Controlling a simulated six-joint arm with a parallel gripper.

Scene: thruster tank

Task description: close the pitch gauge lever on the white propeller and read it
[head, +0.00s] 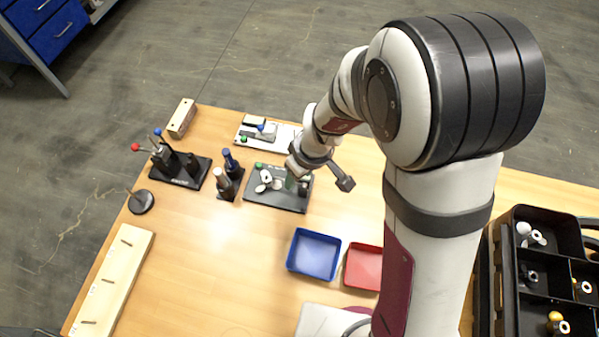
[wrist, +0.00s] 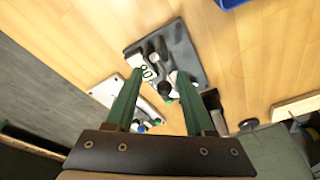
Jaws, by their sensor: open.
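A white propeller (head: 265,182) sits on a dark base plate (head: 262,203) near the back of the table. The same dark plate shows in the wrist view (wrist: 203,75), with black posts and a white numbered label (wrist: 149,73) that is partly covered by my finger. My gripper (wrist: 159,74) has two green fingers set apart, with nothing seen held between them.
A blue tray (head: 314,254) and a red tray (head: 364,267) lie in front. A dark stand with red and blue knobs (head: 181,170), dark bottles (head: 229,178) and a white board (head: 270,133) stand nearby. A black organizer (head: 512,285) is at right.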

